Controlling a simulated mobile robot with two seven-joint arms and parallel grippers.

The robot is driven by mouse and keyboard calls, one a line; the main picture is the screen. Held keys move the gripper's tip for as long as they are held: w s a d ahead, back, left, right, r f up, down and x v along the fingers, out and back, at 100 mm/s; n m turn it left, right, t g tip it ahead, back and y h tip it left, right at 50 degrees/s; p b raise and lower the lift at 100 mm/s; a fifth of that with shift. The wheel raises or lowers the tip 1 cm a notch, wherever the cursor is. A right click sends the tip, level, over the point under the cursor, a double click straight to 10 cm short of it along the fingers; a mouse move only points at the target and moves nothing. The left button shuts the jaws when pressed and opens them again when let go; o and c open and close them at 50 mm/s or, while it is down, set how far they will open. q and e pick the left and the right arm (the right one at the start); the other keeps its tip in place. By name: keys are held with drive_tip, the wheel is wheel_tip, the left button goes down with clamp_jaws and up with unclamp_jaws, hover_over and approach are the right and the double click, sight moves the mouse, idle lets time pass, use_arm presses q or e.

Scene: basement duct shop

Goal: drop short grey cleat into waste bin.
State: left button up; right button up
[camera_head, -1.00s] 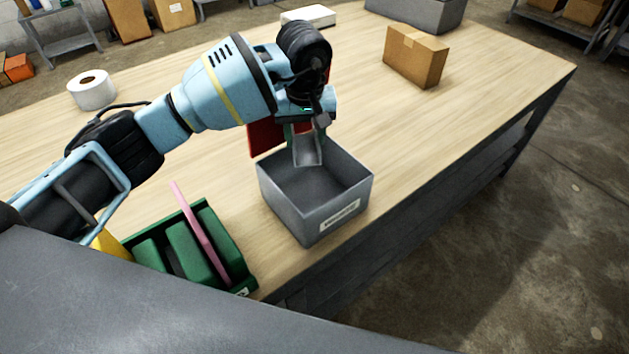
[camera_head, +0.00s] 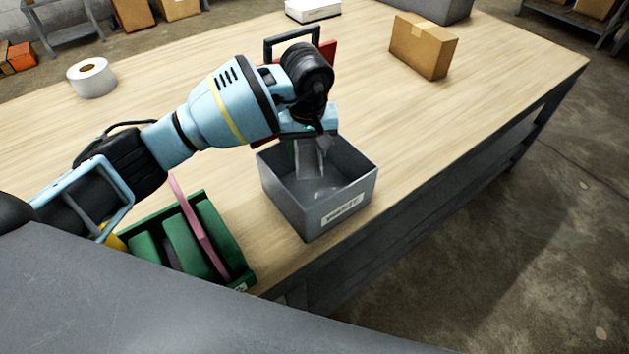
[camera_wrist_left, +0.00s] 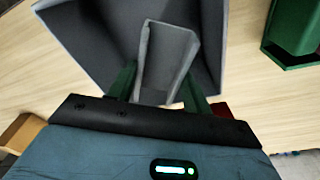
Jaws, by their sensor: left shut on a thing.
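My left gripper (camera_head: 308,148) is shut on the short grey cleat (camera_head: 309,165), a small channel-shaped grey piece. The cleat hangs down into the opening of the grey waste bin (camera_head: 343,203), which has a white label on its front. In the left wrist view the cleat (camera_wrist_left: 166,60) sits between the green fingers (camera_wrist_left: 160,88), with the bin (camera_wrist_left: 88,42) around and below it. The gripper covers part of the bin's back rim. My right gripper is not in view.
A green box (camera_head: 240,277) with green and pink pieces stands left of the bin near the table's front edge. A red object with a black handle (camera_head: 291,35) is partly hidden behind my arm. A cardboard box (camera_head: 424,46) and a white roll (camera_head: 92,78) stand farther back.

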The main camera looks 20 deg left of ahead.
use_arm(q)
drive_tip(key=shift+r, duration=0.1)
drive_tip(key=o, duration=1)
drive_tip(key=shift+o, duration=0.2)
wheel_tip(320, 180, up, 8)
drive_tip(key=shift+s+d, duration=0.2)
drive_tip(key=shift+s, duration=0.25)
